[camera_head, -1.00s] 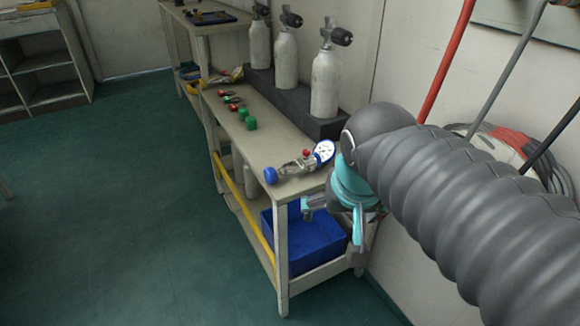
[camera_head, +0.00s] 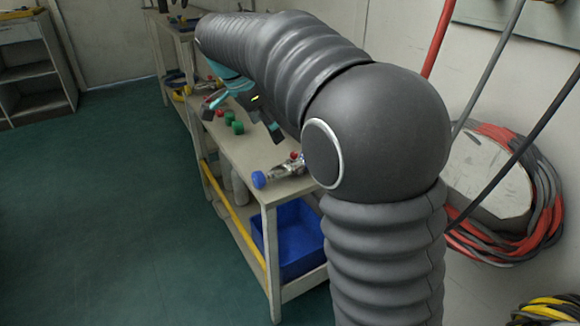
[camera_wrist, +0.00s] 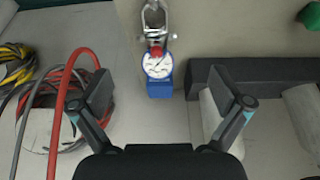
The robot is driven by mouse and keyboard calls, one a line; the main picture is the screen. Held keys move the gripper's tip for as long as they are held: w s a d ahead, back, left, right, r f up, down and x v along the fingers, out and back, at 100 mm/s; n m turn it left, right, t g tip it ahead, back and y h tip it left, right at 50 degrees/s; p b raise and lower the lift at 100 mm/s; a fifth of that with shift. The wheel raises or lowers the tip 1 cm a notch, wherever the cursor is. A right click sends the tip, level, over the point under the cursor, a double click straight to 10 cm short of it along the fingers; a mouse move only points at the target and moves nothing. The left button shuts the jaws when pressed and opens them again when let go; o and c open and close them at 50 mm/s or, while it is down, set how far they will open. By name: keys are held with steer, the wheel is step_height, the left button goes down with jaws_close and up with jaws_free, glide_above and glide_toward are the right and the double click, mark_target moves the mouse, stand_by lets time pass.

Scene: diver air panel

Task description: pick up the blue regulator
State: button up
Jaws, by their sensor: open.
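The blue regulator (camera_head: 285,170) lies near the front corner of the near bench. Its blue round end shows at the bench edge, and my arm hides its gauge end in the head view. In the wrist view the regulator (camera_wrist: 157,62) is at top centre, with a metal yoke, a red knob, a white gauge face and a blue block. My gripper (camera_head: 242,113) is above the bench, farther back than the regulator. In the wrist view its spread fingers (camera_wrist: 162,92) are open and empty, with the regulator showing beyond the gap between them.
Green fittings (camera_head: 233,122) stand on the bench (camera_head: 258,148) behind the regulator. A blue bin (camera_head: 298,240) sits on its lower shelf. Cylinders (camera_wrist: 212,108) rest in a dark rack (camera_wrist: 265,70). Coiled red and grey hoses (camera_head: 520,215) hang on the wall.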

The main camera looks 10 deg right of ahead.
mark_target(287, 165)
steer(key=x, duration=0.8)
steer(key=shift+d+f+b, duration=0.1)
steer(key=shift+b, duration=0.2)
steer(key=x, duration=0.3)
steer(key=d+x, duration=0.1)
steer(key=shift+s, duration=0.15)
steer(key=shift+d+f, duration=0.15)
steer(key=shift+f, duration=0.35)
steer(key=shift+r, duration=0.1)
steer(key=c, duration=1.8)
steer(key=shift+o, duration=0.2)
step_height(287, 165, up, 4)
steer(key=shift+r, duration=0.15)
steer(key=s+d+r, duration=0.6)
steer(key=s+d, duration=0.1)
steer(key=s, duration=0.1)
steer(key=shift+s+d+r+b, duration=0.3)
steer(key=shift+s+d+r, duration=0.05)
